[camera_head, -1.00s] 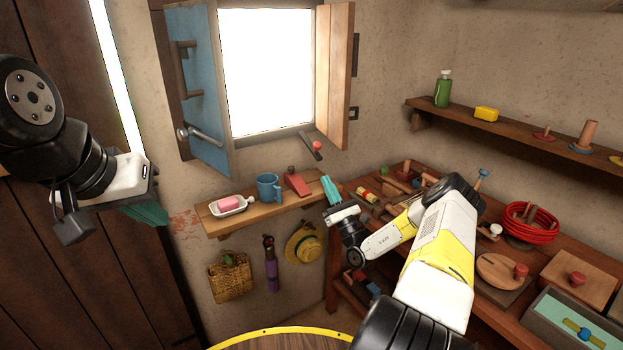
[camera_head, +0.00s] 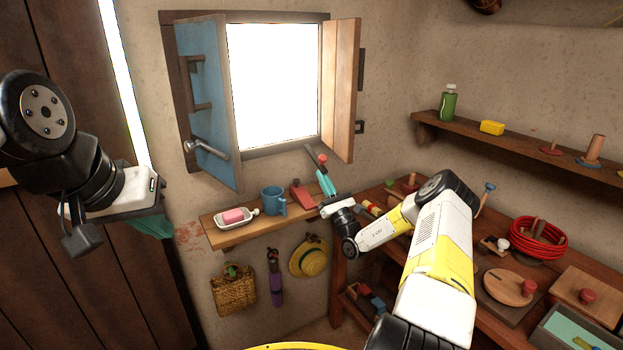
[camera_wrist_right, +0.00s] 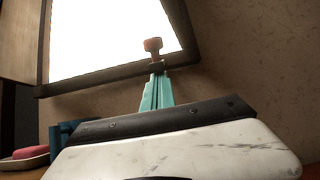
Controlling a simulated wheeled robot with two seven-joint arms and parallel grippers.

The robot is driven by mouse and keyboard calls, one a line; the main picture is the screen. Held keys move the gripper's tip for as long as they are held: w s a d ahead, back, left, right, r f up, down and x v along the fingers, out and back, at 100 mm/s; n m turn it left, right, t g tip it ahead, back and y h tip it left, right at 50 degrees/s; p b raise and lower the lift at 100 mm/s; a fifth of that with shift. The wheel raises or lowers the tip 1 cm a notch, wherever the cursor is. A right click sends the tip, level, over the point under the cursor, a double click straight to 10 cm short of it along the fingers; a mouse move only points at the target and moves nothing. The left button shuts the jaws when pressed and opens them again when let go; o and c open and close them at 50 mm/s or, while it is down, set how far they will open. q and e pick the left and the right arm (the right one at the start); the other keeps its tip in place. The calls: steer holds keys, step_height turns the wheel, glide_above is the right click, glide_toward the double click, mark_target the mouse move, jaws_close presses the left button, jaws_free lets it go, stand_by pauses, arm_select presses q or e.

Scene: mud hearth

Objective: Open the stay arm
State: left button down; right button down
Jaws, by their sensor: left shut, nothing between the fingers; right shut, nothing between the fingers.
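The stay arm (camera_head: 311,153) is a dark bar at the window's lower right corner, slanting down from the sill, with a red knob (camera_head: 322,158). The knob also shows in the wrist view (camera_wrist_right: 153,44), right above my fingertips. My right gripper (camera_head: 325,179) has teal fingers that are shut and empty, pointing up just below the knob; in the wrist view its fingers (camera_wrist_right: 157,92) overlap the bar's lower end, and I cannot tell whether they touch. My left gripper (camera_head: 156,226) is shut and empty at the far left, before the dark door, partly hidden by its own wrist.
The blue shutter (camera_head: 213,100) and wooden shutter (camera_head: 342,90) stand open. Below, a small shelf (camera_head: 234,233) holds a soap dish, a blue mug (camera_head: 272,199) and a red wedge-like item (camera_head: 301,195) close to my right gripper. A cluttered bench (camera_head: 462,240) stands right.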

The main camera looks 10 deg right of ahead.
mark_target(325, 161)
steer(key=shift+s+d+r+g+h, duration=0.15)
steer(key=shift+s+r+g, duration=0.1)
steer(key=shift+r+g, duration=0.15)
steer(key=shift+s+d+r+g+h, duration=0.15)
steer(key=shift+s+r+g, duration=0.15)
steer(key=shift+r, duration=0.2)
steer(key=r+g, duration=0.1)
steer(key=s+r+g, duration=0.1)
steer(key=shift+r+h, duration=0.35)
steer(key=shift+h, duration=0.05)
steer(key=shift+d+r+g, duration=0.1)
steer(key=shift+r+g, duration=0.2)
steer(key=shift+r, duration=0.5)
steer(key=shift+s, duration=0.1)
